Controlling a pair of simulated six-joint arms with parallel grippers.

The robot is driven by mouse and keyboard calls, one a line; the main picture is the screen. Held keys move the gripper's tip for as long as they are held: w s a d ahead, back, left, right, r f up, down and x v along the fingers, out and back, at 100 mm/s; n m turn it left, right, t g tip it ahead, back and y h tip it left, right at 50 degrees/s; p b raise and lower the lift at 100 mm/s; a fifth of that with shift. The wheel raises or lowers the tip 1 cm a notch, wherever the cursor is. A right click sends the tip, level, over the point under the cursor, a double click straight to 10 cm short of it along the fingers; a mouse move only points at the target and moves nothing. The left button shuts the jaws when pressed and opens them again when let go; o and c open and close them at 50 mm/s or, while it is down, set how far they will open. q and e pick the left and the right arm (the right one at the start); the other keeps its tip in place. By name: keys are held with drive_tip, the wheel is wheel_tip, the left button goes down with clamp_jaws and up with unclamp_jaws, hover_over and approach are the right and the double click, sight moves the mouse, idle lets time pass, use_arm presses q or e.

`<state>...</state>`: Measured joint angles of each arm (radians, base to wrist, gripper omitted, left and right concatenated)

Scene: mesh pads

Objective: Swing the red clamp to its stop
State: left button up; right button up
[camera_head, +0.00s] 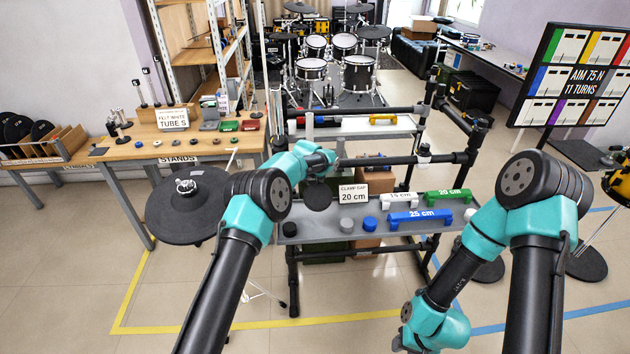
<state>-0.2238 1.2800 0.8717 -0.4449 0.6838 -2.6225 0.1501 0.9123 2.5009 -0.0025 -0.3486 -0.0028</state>
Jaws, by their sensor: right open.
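I cannot pick out a red clamp or its stop with certainty in the head view. A black tube rack (400,160) stands in the middle, with joints along its bars. My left arm reaches up to its near bar, and its end lies in front of the rack's left part. My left gripper (317,196) is small and dark there, and its fingers are not clear. My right gripper (402,343) is open at the bottom edge, low and in front of the rack, partly cut off. I see nothing between its fingers.
A grey shelf (330,232) holds a "CLAMP GAP 20 cm" card (353,194), a blue 25 cm bar (420,217), a green 20 cm bar (448,197) and several knobs. A round black pad (188,215) stands left. A board (575,80) reads "AIM 75 N, 11 TURNS".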

use_arm(q)
clamp_jaws()
drive_tip(key=shift+a, duration=0.15)
idle(0.4)
